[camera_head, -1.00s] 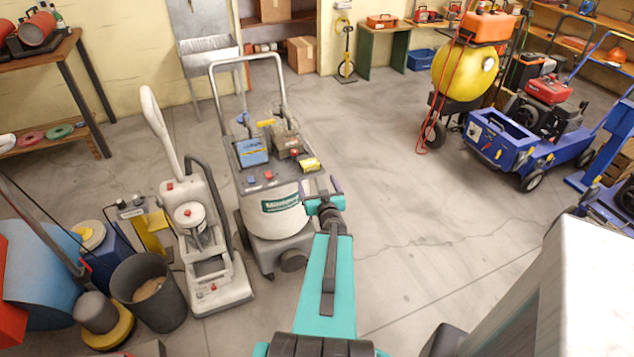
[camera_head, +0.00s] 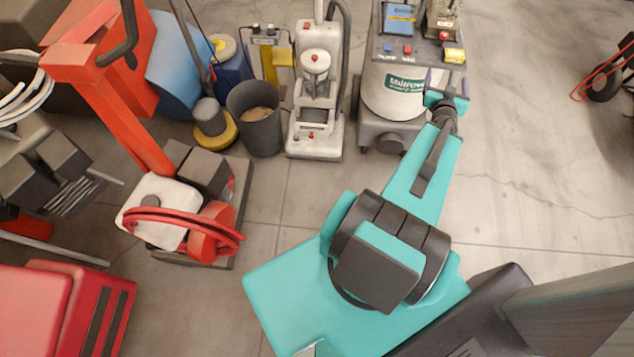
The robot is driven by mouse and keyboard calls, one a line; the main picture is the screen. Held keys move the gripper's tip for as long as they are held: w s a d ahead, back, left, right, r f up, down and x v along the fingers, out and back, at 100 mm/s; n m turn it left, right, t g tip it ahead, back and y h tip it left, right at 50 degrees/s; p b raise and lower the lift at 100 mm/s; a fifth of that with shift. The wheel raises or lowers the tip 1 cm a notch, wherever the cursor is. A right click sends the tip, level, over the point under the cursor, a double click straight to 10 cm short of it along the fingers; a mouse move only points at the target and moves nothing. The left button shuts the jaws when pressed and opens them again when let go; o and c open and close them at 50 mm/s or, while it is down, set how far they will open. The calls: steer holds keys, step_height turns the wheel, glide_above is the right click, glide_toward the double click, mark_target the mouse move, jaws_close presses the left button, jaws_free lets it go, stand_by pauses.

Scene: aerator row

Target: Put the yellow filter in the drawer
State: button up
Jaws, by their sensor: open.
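My gripper (camera_head: 449,82) is at the upper right of the head view, at the right side of a grey and white floor machine (camera_head: 391,92). Its jaws are open, small in the picture, and nothing shows between them. A small yellow piece (camera_head: 454,55) sits on the right edge of that machine's top, just beyond my gripper. A taller yellow piece (camera_head: 270,65) stands by the blue bin. I cannot tell whether either is the yellow filter. I cannot make out a drawer.
A white upright machine (camera_head: 315,100), a dark bucket (camera_head: 256,118) and a yellow-based floor polisher (camera_head: 215,134) stand in a row at the back. A red and white machine (camera_head: 165,205) is at left, with red cases (camera_head: 70,305) in front. Open floor lies to the right.

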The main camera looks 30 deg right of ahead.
steer(key=w+a+f+n+g+y, duration=0.1)
steer(key=w+a+f+y, duration=0.15)
steer(key=a+f, duration=0.35)
steer(key=w+a+f+g+y, duration=0.1)
steer(key=w+a+f+g, duration=0.1)
steer(key=w+a+f, duration=0.3)
steer(key=a+f+n+g+y, duration=0.1)
steer(key=a+f+g+y, duration=0.1)
steer(key=a+f, duration=0.55)
steer(key=a+f+n+g+y, duration=0.15)
steer(key=a+f, duration=0.25)
steer(key=a, duration=0.6)
steer(key=s+a+f+n+g+y, duration=0.1)
steer(key=s+a+f+g+y, duration=0.2)
steer(key=a, duration=0.6)
steer(key=s+a+f+n+g, duration=0.25)
steer(key=s+a, duration=0.25)
steer(key=a, duration=0.4)
steer(key=s+a+n+g+y, duration=0.1)
steer(key=s+a+g, duration=0.3)
steer(key=s+a, duration=0.7)
steer(key=shift+s+a+n+y, duration=0.3)
steer(key=shift+a+n, duration=0.3)
steer(key=shift+n, duration=0.3)
steer(key=shift+r, duration=0.1)
steer(key=c, duration=1.2)
steer(key=shift+c, duration=0.6)
steer(key=shift+a, duration=0.1)
